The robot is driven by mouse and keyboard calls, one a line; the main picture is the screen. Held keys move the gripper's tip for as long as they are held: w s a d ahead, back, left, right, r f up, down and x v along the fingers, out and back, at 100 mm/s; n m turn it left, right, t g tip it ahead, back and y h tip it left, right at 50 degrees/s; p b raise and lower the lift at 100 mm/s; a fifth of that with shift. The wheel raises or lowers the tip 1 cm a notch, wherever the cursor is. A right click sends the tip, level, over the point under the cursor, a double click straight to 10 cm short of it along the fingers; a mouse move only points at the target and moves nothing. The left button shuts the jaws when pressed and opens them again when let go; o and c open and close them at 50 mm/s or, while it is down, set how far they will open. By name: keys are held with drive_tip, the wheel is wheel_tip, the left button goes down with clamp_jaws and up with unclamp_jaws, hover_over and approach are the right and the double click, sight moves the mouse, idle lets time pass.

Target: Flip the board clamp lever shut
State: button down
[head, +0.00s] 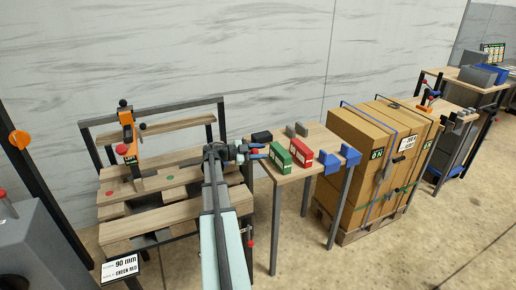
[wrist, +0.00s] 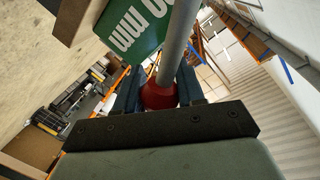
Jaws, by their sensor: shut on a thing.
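In the wrist view, a red knob (wrist: 159,96) on a grey rod (wrist: 178,42) sits between the dark blue fingers of my gripper (head: 263,151). The gripper is shut on this knob. The rod slants up and to the right from the knob. A green sign (wrist: 135,32) with white "mm" lettering is close behind the rod. The lever's base is hidden.
An orange clamp-like device (head: 127,117) stands at the bench's left. A small table (head: 312,172) close on the right holds a green box (head: 279,157), a red box (head: 301,153) and blue blocks (head: 350,154). Strapped cartons (head: 362,150) stand beyond it.

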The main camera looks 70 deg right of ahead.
drive_tip(key=shift+s+a+f, duration=0.25)
drive_tip(key=shift+f, duration=0.1)
drive_tip(key=c, duration=0.7)
unclamp_jaws()
drive_tip(key=shift+d, duration=0.1)
drive_tip(key=shift+w, duration=0.1)
drive_tip(key=shift+w+a+r, duration=0.15)
drive_tip(key=shift+w+a, duration=0.2)
drive_tip(key=shift+w, duration=0.2)
drive_tip(key=v, duration=1.2)
drive_tip(key=shift+w+a, duration=0.15)
drive_tip(key=shift+a, duration=0.05)
